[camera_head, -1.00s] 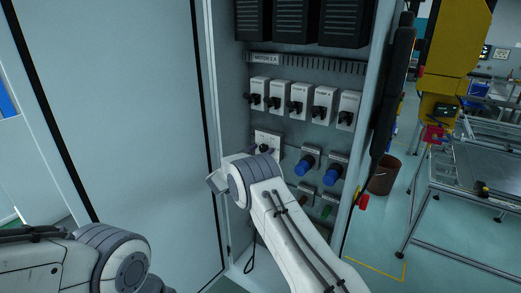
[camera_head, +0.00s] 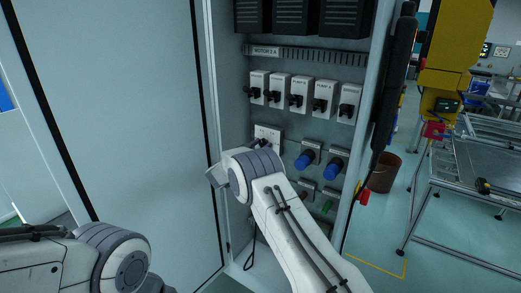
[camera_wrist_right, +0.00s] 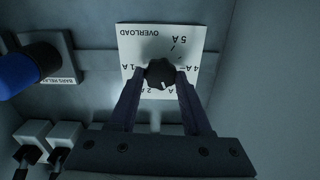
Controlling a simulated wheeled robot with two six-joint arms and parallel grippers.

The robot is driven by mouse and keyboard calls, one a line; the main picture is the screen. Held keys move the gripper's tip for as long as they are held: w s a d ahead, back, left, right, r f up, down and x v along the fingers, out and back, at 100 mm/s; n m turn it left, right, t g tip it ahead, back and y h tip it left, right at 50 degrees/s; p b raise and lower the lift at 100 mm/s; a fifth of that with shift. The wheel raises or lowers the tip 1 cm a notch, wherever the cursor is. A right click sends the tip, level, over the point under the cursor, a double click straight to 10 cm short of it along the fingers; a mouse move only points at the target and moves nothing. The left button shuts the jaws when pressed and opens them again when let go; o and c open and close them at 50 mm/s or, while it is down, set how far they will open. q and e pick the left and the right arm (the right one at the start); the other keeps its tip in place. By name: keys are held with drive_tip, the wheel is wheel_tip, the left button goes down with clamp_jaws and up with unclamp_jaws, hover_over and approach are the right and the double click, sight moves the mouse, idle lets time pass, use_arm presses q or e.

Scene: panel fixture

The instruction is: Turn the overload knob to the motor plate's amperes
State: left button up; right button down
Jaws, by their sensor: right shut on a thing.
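The white overload plate (camera_head: 269,133) is on the cabinet's back panel and shows upside down in the right wrist view (camera_wrist_right: 136,42). Its dark knob (camera_wrist_right: 159,73) sits amid marks from 1 A to 5 A. The knob's white line points down in that view, between 2 A and the mark to its right, whose digit is hidden. My right gripper (camera_head: 262,146) is shut on the knob, one finger on each side, as the right wrist view (camera_wrist_right: 160,84) shows. My left gripper is out of frame.
A row of white switches with black handles (camera_head: 299,94) is above the overload plate. Blue knobs (camera_head: 305,159) are right of it, one beside the plate (camera_wrist_right: 14,74). The cabinet door (camera_head: 130,120) stands at left. A yellow machine (camera_head: 452,45) is at right.

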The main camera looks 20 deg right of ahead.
drive_tip(key=m+b, duration=0.2)
drive_tip(key=b, duration=0.1)
drive_tip(key=m+b, duration=0.5)
drive_tip(key=shift+s+f+m+b, duration=0.1)
drive_tip(key=shift+f+m+b, duration=0.15)
drive_tip(key=shift+m+b, duration=0.15)
drive_tip(key=shift+r+m+b, duration=0.15)
drive_tip(key=shift+m+b, duration=0.95)
drive_tip(key=shift+m, duration=0.1)
drive_tip(key=shift+c, duration=1.7)
unclamp_jaws()
drive_tip(key=b+v, duration=0.1)
drive_tip(key=v, duration=0.9)
drive_tip(key=shift+s+a+b, duration=0.2)
drive_tip(key=shift+b, duration=0.1)
